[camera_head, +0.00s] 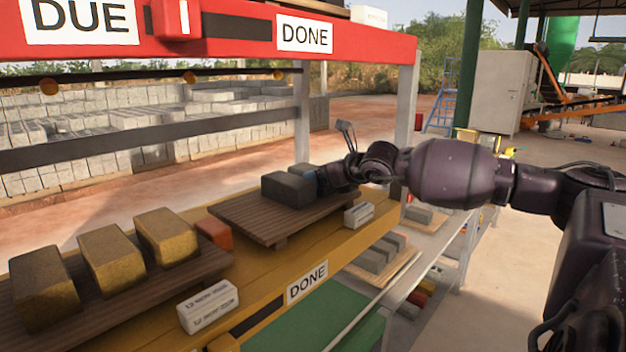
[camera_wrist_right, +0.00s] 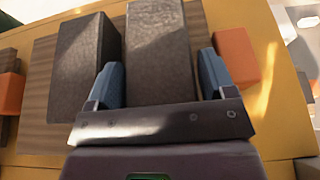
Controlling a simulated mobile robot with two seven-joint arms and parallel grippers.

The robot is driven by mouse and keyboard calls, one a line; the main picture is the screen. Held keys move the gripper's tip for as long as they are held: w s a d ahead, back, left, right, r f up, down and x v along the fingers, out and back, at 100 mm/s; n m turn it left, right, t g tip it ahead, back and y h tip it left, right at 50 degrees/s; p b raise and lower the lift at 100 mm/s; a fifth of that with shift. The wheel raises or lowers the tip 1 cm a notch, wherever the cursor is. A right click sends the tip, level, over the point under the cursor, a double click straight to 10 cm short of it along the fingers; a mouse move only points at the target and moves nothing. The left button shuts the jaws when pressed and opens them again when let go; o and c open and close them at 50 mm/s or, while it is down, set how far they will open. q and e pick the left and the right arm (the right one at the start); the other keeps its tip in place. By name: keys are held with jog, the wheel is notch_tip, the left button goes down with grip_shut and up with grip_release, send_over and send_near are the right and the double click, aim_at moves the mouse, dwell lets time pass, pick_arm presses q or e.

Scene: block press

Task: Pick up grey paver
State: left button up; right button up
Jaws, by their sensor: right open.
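Two dark grey pavers sit side by side on a slatted wooden board (camera_head: 240,222) under the DONE side of the frame. In the right wrist view, one grey paver (camera_wrist_right: 158,45) lies between the blue fingers of my right gripper (camera_wrist_right: 160,85), and the darker paver (camera_wrist_right: 84,58) lies just left of the left finger. In the head view the near paver (camera_head: 287,190) is clear; the other is mostly hidden behind it and the gripper. My right gripper (camera_head: 318,180) is open around the one paver, its fingers along both sides; contact cannot be told. My left gripper is out of view.
Several yellow-brown pavers (camera_head: 112,258) stand on another board at the left. An orange block (camera_head: 214,231) sits between the boards. White labelled boxes (camera_head: 208,306) rest on the yellow ledge. A red beam (camera_head: 250,45) spans above; a grey post (camera_head: 405,125) stands behind my right forearm.

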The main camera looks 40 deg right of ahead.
jog(key=shift+c, duration=0.2)
jog(key=c, duration=1.2)
jog(key=shift+r, duration=0.2)
